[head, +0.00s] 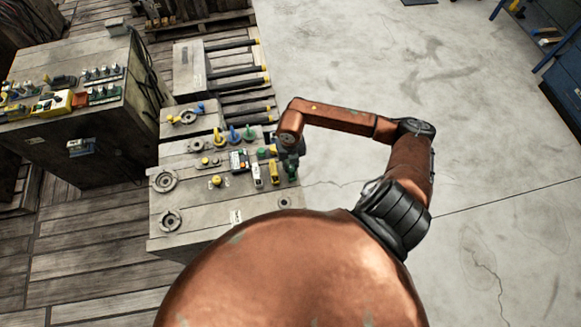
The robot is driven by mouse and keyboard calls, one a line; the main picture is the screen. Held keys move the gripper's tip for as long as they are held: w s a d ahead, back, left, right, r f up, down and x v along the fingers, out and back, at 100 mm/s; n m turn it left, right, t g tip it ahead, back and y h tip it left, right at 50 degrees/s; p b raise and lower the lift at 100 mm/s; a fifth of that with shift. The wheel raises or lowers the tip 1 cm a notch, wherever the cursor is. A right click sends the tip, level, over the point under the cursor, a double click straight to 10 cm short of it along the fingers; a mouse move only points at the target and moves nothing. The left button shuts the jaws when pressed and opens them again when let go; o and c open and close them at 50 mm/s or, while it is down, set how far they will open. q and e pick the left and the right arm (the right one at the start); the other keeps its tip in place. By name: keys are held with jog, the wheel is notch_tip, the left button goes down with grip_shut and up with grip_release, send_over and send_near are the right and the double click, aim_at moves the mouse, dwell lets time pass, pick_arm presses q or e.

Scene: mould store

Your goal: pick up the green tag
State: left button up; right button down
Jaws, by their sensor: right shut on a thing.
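My right arm comes in from the right, and its dark gripper (290,158) points down at the right edge of the grey block's top. The gripper is shut on a small green tag (292,172), which shows just below the fingers. The fingers and wrist hide part of the tag, and I cannot tell whether it is clear of the surface. A yellow tag (274,172) and a white tag (257,175) stand just left of it. My left gripper is not in view.
The grey block (200,230) also carries blue levers (234,134), a yellow knob (216,181) and round metal rings (164,181). A larger block (110,135) with several controls stands at the left. Open concrete floor (360,50) lies to the right.

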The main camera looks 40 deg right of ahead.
jog(key=shift+r, duration=0.1)
dwell(0.3)
jog(key=shift+r, duration=0.7)
jog(key=s+a+r+p, duration=0.1)
jog(key=s+a+r, duration=0.5)
jog(key=a+r, duration=0.5)
jog(key=shift+s+a+r, duration=0.2)
jog(key=shift+s+a, duration=0.2)
jog(key=shift+a, duration=0.25)
